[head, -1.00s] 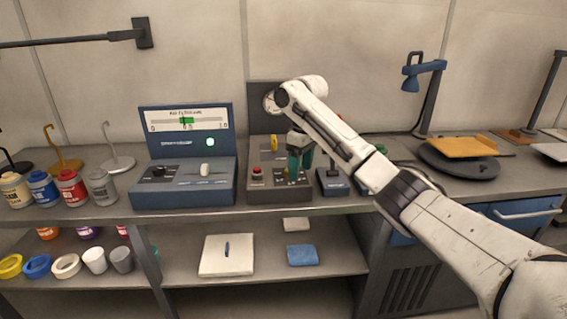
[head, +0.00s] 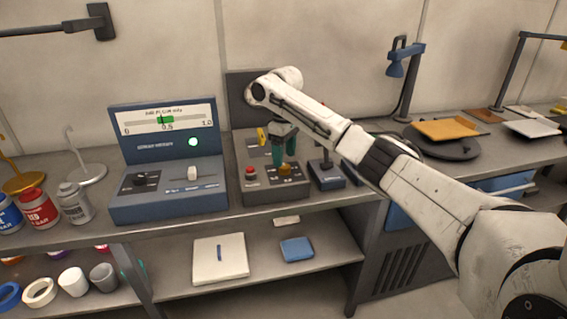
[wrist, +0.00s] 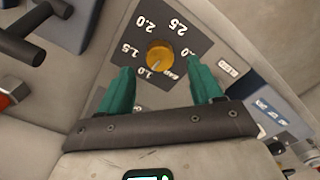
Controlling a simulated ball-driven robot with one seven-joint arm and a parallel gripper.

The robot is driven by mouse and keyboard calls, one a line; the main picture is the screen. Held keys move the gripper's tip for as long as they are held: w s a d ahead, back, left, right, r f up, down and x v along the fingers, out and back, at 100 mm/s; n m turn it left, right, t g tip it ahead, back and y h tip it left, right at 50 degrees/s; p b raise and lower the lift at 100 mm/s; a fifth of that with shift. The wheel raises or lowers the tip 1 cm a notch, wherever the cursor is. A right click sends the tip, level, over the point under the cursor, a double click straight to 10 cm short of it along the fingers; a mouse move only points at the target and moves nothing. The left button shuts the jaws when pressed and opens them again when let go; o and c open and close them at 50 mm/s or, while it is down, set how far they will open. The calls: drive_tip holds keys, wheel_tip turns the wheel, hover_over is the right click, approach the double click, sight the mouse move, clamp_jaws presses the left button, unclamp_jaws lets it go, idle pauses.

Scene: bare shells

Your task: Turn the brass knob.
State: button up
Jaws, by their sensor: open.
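The brass knob (head: 285,169) is on the sloped grey control box (head: 262,192), at its front right. In the wrist view the knob (wrist: 159,54) is a round yellow cap on a dark dial plate (wrist: 188,40) with white numbers, among them 1.0, 1.5, 2.0 and 2.5. My gripper (head: 286,152) has teal fingers and is open and empty, pointing down over the knob. In the wrist view my gripper's fingertips (wrist: 160,66) lie either side of the knob, with gaps to it; the knob shows slightly beyond them. I cannot tell their exact height above it.
A red button (head: 250,171) is left of the knob, and a yellow lever (head: 262,137) stands behind. A joystick box (head: 326,174) is close on the right. A blue console (head: 168,205) with a scale display and slider stands left. A round dark tray (head: 440,146) is farther right.

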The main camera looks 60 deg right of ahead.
sight(285, 166)
drive_tip(key=shift+f, duration=1.95)
drive_tip(key=shift+c, duration=0.2)
drive_tip(key=c, duration=1)
drive_tip(key=shift+r, duration=0.1)
